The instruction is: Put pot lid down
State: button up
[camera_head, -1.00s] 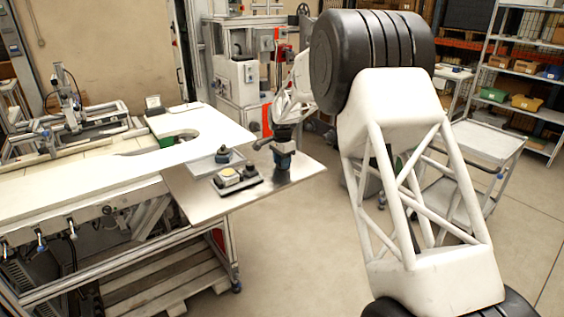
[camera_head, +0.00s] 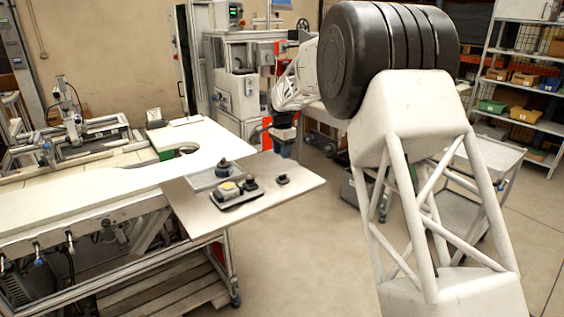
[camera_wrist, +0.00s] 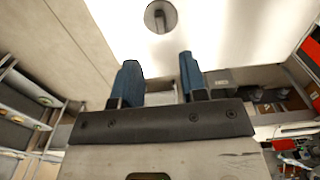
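The pot lid (camera_head: 282,180) looks like a small dark piece with a knob in the head view. It rests on the pale tabletop (camera_head: 296,190), near the right end. In the wrist view the lid (camera_wrist: 154,10) shows as a grey disc with a central knob, partly cut by the top edge. My gripper (camera_head: 284,152) hangs above the lid, apart from it. In the wrist view my gripper's blue fingers (camera_wrist: 158,68) stand apart with nothing between them, so it is open and empty.
Left of the lid, a dark tray (camera_head: 228,205) holds a yellow-topped piece (camera_head: 229,188) and dark pieces. A grey tray (camera_head: 203,182) with a dark part (camera_head: 222,169) lies behind it. A white worktop (camera_head: 90,190) extends left. The tabletop right of the lid is clear.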

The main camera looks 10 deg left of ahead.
jog(key=shift+r, duration=1.05)
jog(key=s+d+r+n, duration=0.1)
jog(key=s+d+r, duration=0.3)
jog(key=s+d, duration=0.4)
jog(key=s+d+r+n+t, duration=0.15)
jog(key=s+d+r, duration=0.25)
jog(key=s+d, duration=0.45)
jog(key=s+d+r+n, duration=0.2)
jog(key=s+d+r, duration=0.35)
jog(key=s, duration=0.45)
jog(key=s+d+f+n, duration=0.1)
jog(key=s+d+f, duration=0.2)
jog(key=s, duration=0.8)
jog(key=s+d+f+n, duration=0.2)
jog(key=s+d, duration=0.3)
jog(key=s, duration=0.7)
jog(key=s+d+f+n+t, duration=0.1)
jog(key=s+d+f, duration=0.3)
jog(key=s, duration=0.8)
jog(key=shift+f, duration=0.25)
